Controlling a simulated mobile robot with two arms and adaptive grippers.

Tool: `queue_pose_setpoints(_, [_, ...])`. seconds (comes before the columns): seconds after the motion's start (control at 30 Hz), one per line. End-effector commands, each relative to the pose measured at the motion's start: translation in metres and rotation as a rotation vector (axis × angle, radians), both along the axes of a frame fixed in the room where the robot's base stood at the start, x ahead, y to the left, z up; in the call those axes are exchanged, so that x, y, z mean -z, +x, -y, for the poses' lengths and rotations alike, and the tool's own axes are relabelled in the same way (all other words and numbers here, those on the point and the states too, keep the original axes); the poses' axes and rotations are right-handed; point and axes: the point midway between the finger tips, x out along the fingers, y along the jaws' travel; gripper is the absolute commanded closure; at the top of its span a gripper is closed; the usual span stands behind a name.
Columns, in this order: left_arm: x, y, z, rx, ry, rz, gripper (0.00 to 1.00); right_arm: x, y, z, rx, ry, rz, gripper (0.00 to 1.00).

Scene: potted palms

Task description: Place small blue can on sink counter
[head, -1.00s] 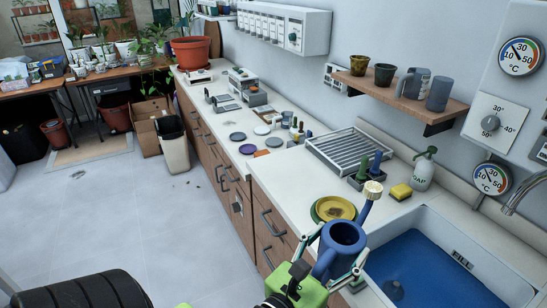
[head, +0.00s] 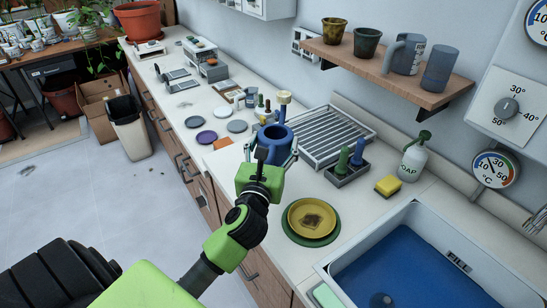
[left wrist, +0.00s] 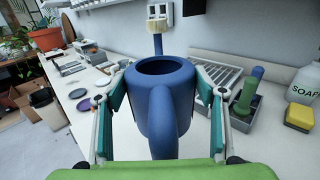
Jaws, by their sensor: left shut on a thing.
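The small blue can (head: 275,133) is a watering can with a long spout and a pale round head. My left gripper (head: 268,150) is shut on it, with the fingers on both sides of its body. In the left wrist view the can (left wrist: 165,105) is upright between the teal finger pads, its handle towards the camera. In the head view it appears over the white sink counter (head: 355,210), left of the ribbed drying rack. I cannot tell whether its base touches the counter. My right gripper is not in view.
A yellow plate on a green one (head: 311,218) lies on the counter before the sink (head: 405,215). A tray with green and blue bottles (head: 347,174), a yellow sponge (head: 388,186) and a soap bottle (head: 413,160) stand behind. Grey and purple discs lie left of the can.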

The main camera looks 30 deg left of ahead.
Motion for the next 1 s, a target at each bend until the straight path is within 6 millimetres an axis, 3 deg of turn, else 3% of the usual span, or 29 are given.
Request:
queue_pose_setpoints(0.1, [0.026, 0.015, -0.010, 0.000, 0.000, -0.002, 0.68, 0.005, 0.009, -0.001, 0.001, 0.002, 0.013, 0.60])
queue_pose_setpoints(0.3, [0.046, 0.029, -0.020, 0.001, -0.001, 0.001, 0.68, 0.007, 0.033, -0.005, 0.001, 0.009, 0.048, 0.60])
queue_pose_setpoints(0.43, [0.055, 0.035, -0.024, 0.001, -0.001, 0.000, 0.68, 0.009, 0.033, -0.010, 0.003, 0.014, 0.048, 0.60])
queue_pose_setpoints(0.6, [0.081, 0.035, -0.024, 0.002, -0.003, -0.001, 0.68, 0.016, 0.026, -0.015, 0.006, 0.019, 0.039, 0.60])
queue_pose_setpoints(1.0, [0.086, 0.035, -0.024, 0.003, 0.000, 0.001, 0.68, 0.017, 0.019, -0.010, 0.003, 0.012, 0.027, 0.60])
